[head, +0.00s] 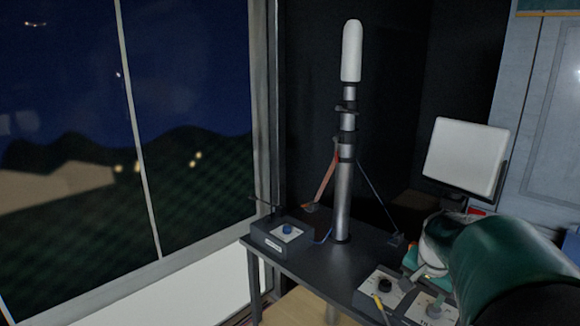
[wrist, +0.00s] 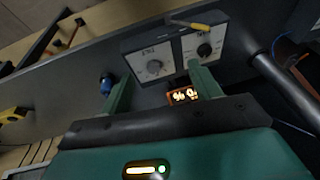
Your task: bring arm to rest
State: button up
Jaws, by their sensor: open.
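My gripper (wrist: 160,72) shows in the wrist view with its two green fingers apart and nothing between them. I cannot tell whether a finger touches the box. In the head view my green arm reaches in from the lower right, over the desk, and partly hides the dial box (head: 384,287). The fingers are hard to make out there.
A tall mast (head: 343,190) with a white top stands on the dark desk (head: 325,268). A box with a blue knob (head: 287,229) is at the desk's left. A white panel (head: 466,156) stands behind my arm. A small lit display (wrist: 183,95) is near the right finger.

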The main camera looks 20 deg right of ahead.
jog(key=s+a+r+n+t, duration=0.1)
jog(key=s+a+n, duration=0.2)
jog(key=a, duration=0.7)
jog(key=s+a+r+n+y, duration=0.1)
jog(key=a+n, duration=0.4)
jog(key=a, duration=0.6)
jog(key=s+a+r+n+t+y, duration=0.1)
jog(key=s+a+n, duration=0.4)
jog(key=a, duration=0.5)
jog(key=shift+s+a+r+t, duration=0.3)
jog(key=shift+r, duration=0.5)
jog(key=c, duration=0.6)
jog(key=shift+d, duration=0.1)
jog(key=shift+d, duration=0.1)
